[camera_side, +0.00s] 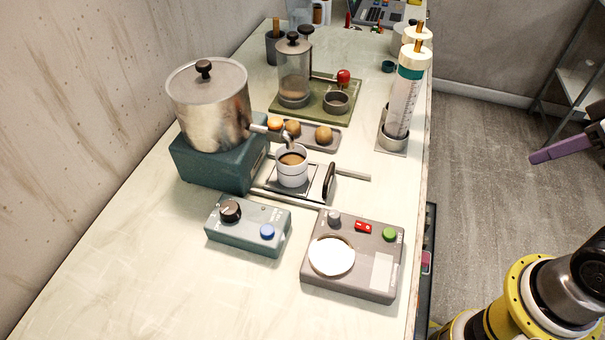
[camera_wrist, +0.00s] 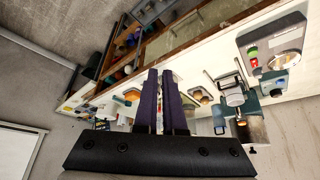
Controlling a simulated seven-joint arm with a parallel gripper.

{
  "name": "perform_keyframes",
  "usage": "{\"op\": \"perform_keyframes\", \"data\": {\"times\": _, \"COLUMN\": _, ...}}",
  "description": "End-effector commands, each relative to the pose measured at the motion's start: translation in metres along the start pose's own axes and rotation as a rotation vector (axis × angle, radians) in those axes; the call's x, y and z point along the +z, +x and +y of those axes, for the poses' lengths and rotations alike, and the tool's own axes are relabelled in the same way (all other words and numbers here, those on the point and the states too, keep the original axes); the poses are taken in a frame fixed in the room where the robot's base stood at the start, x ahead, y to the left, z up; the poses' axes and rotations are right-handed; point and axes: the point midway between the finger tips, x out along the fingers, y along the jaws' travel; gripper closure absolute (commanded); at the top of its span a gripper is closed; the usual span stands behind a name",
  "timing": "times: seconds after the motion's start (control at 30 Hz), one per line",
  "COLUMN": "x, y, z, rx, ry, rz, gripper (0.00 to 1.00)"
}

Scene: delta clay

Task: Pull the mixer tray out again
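The mixer, a metal pot (camera_side: 210,105) with a black-knobbed lid on a teal base (camera_side: 215,160), stands at the left in the side view. Its tray (camera_side: 277,183) sticks out of the base to the right on rails, with an upright black handle (camera_side: 329,183) at its outer end. A white cup (camera_side: 292,170) of brown liquid stands on the tray, under the spout. My gripper (camera_wrist: 160,72) has two purple fingers with a narrow gap and nothing between them. In the side view a purple finger (camera_side: 562,149) shows at the right edge, off the table and well apart from the tray.
A teal knob box (camera_side: 248,225) and a grey button panel (camera_side: 352,255) stand in front of the tray. A food tray (camera_side: 308,134) lies behind it, and a tall syringe (camera_side: 404,95) stands behind right. A thin bar (camera_side: 352,177) lies beyond the handle.

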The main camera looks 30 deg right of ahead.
Motion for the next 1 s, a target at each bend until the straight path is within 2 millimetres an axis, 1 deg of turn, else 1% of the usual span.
{"op": "perform_keyframes", "data": {"times": 0.03, "x": 0.0, "y": 0.0, "z": 0.0, "rx": 0.0, "ry": 0.011, "rz": 0.0, "gripper": 0.82}}
{"op": "perform_keyframes", "data": {"times": 0.17, "x": 0.001, "y": -0.001, "z": 0.0, "rx": -0.001, "ry": 0.112, "rz": -0.007, "gripper": 0.59}}
{"op": "perform_keyframes", "data": {"times": 0.27, "x": -0.012, "y": -0.012, "z": -0.001, "rx": -0.007, "ry": 0.262, "rz": 0.012, "gripper": 0.58}}
{"op": "perform_keyframes", "data": {"times": 0.37, "x": -0.037, "y": -0.022, "z": -0.005, "rx": -0.021, "ry": 0.43, "rz": 0.01, "gripper": 0.58}}
{"op": "perform_keyframes", "data": {"times": 0.47, "x": -0.069, "y": -0.029, "z": -0.016, "rx": -0.041, "ry": 0.585, "rz": -0.017, "gripper": 0.58}}
{"op": "perform_keyframes", "data": {"times": 0.5, "x": -0.084, "y": -0.03, "z": -0.022, "rx": -0.049, "ry": 0.647, "rz": -0.033, "gripper": 0.58}}
{"op": "perform_keyframes", "data": {"times": 0.57, "x": -0.106, "y": -0.029, "z": -0.034, "rx": -0.058, "ry": 0.727, "rz": -0.065, "gripper": 0.58}}
{"op": "perform_keyframes", "data": {"times": 0.6, "x": -0.12, "y": -0.026, "z": -0.043, "rx": -0.062, "ry": 0.776, "rz": -0.087, "gripper": 0.58}}
{"op": "perform_keyframes", "data": {"times": 0.67, "x": -0.14, "y": -0.021, "z": -0.058, "rx": -0.065, "ry": 0.838, "rz": -0.124, "gripper": 0.58}}
{"op": "perform_keyframes", "data": {"times": 0.7, "x": -0.153, "y": -0.016, "z": -0.07, "rx": -0.065, "ry": 0.873, "rz": -0.148, "gripper": 0.58}}
{"op": "perform_keyframes", "data": {"times": 0.77, "x": -0.17, "y": -0.007, "z": -0.09, "rx": -0.061, "ry": 0.915, "rz": -0.187, "gripper": 0.58}}
{"op": "perform_keyframes", "data": {"times": 0.8, "x": -0.18, "y": 0.001, "z": -0.104, "rx": -0.056, "ry": 0.933, "rz": -0.212, "gripper": 0.58}}
{"op": "perform_keyframes", "data": {"times": 0.87, "x": -0.191, "y": 0.014, "z": -0.125, "rx": -0.047, "ry": 0.947, "rz": -0.248, "gripper": 0.58}}
{"op": "perform_keyframes", "data": {"times": 0.9, "x": -0.196, "y": 0.023, "z": -0.14, "rx": -0.039, "ry": 0.947, "rz": -0.272, "gripper": 0.58}}
{"op": "perform_keyframes", "data": {"times": 1.0, "x": -0.203, "y": 0.044, "z": -0.172, "rx": -0.024, "ry": 0.911, "rz": -0.317, "gripper": 0.58}}
